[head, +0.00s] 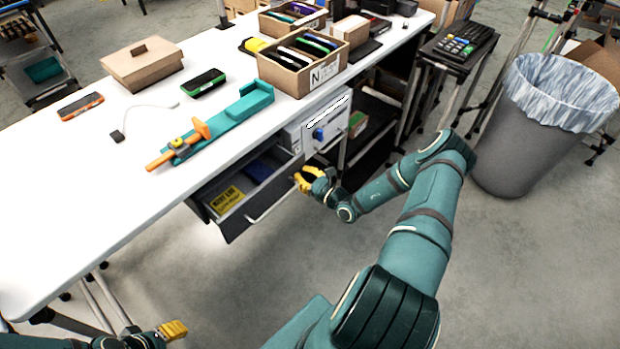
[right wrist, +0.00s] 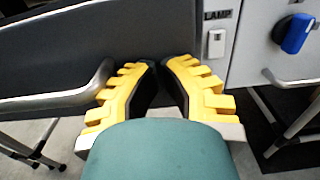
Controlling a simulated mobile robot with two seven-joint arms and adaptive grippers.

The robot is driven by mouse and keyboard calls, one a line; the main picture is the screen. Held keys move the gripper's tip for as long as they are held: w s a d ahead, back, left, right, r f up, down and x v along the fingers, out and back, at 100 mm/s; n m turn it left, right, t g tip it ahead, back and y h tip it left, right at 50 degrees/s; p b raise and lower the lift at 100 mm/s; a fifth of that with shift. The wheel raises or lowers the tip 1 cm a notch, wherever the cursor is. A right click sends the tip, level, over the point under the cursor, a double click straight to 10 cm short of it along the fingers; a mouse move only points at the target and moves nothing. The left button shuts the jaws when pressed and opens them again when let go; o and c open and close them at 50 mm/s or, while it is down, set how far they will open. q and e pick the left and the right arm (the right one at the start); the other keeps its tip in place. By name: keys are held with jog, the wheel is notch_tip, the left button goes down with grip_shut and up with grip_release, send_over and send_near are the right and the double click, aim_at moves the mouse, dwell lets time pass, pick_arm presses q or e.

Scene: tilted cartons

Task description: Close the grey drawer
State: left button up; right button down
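The grey drawer (head: 238,218) under the white table is pulled open. Its dark front and bar handle (head: 272,203) face the floor area, and a yellow label box and a blue item lie inside. My right gripper (head: 303,181) is at the right end of the drawer front. In the right wrist view its yellow fingers (right wrist: 159,66) come together at the tips with nothing between them. The drawer handle (right wrist: 60,101) is left of them; whether they touch the front is unclear. My left gripper (head: 173,330) is low at the picture's bottom left, its opening unclear.
A light grey cabinet with a blue knob (head: 319,134) stands right of the drawer; a LAMP switch (right wrist: 216,42) is on it. Cartons (head: 296,66) and a teal holder (head: 225,120) stand on the table. A lined bin (head: 515,150) is at right. Floor before the drawer is clear.

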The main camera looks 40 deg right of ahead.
aim_at(282, 160)
jog(key=w, duration=0.8)
jog(key=shift+w+a+b, duration=0.35)
jog(key=shift+b, duration=0.05)
pick_arm(q)
jog(key=shift+s+f, duration=0.2)
jog(key=shift+f, duration=0.15)
pick_arm(e)
jog(key=shift+w+r, duration=0.1)
jog(key=shift+w, duration=0.05)
jog(key=shift+r, duration=0.1)
jog(key=shift+d, duration=0.1)
